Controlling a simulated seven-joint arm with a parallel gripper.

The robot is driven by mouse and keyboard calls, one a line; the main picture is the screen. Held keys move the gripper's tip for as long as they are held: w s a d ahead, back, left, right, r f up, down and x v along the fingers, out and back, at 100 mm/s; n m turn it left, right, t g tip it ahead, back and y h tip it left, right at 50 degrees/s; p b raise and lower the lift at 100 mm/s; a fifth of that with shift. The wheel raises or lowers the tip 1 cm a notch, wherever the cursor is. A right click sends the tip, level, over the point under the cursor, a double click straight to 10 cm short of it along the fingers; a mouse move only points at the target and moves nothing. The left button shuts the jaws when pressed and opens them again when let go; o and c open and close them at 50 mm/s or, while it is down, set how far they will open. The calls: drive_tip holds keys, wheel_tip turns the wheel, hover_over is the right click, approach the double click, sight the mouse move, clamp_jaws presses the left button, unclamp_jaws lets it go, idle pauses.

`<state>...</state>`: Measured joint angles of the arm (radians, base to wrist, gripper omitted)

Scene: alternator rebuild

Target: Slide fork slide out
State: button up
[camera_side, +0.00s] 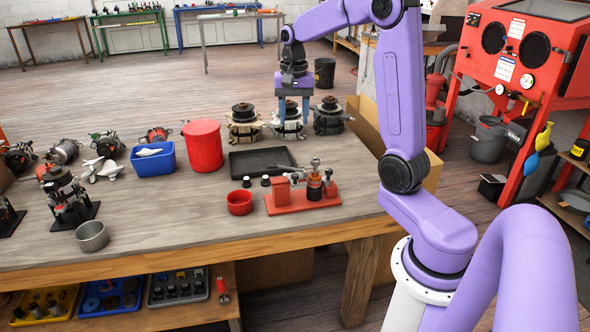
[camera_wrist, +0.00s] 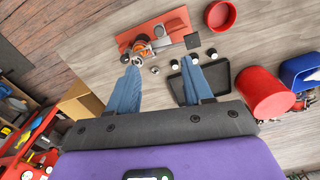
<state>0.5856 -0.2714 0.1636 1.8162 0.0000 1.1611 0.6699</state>
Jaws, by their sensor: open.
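The red fixture (camera_side: 318,202) stands on the table near its front right, with red end blocks, a dark upright cylinder with a copper-coloured band, and grey metal parts on top. It also shows in the wrist view (camera_wrist: 176,25), beyond my fingertips. A grey metal piece (camera_wrist: 160,43) beside the copper-coloured part there may be the fork slide; I cannot tell for sure. My gripper (camera_side: 293,119) has blue fingers pointing down, behind the fixture and in front of an alternator part. In the wrist view my gripper (camera_wrist: 158,76) is open with nothing between the fingers.
A black tray (camera_side: 240,171) lies behind the fixture. Small dark cylinders (camera_side: 265,181) and a red bowl (camera_side: 240,202) are left of it. A red canister (camera_side: 203,146), a blue bin (camera_side: 153,159) and several alternator parts (camera_side: 245,122) stand around. Bare wood lies at front.

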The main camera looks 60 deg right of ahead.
sight(295, 174)
drive_tip(key=f, duration=1.7)
drive_tip(key=shift+d+f, duration=0.2)
drive_tip(key=shift+d, duration=0.1)
clamp_jaws()
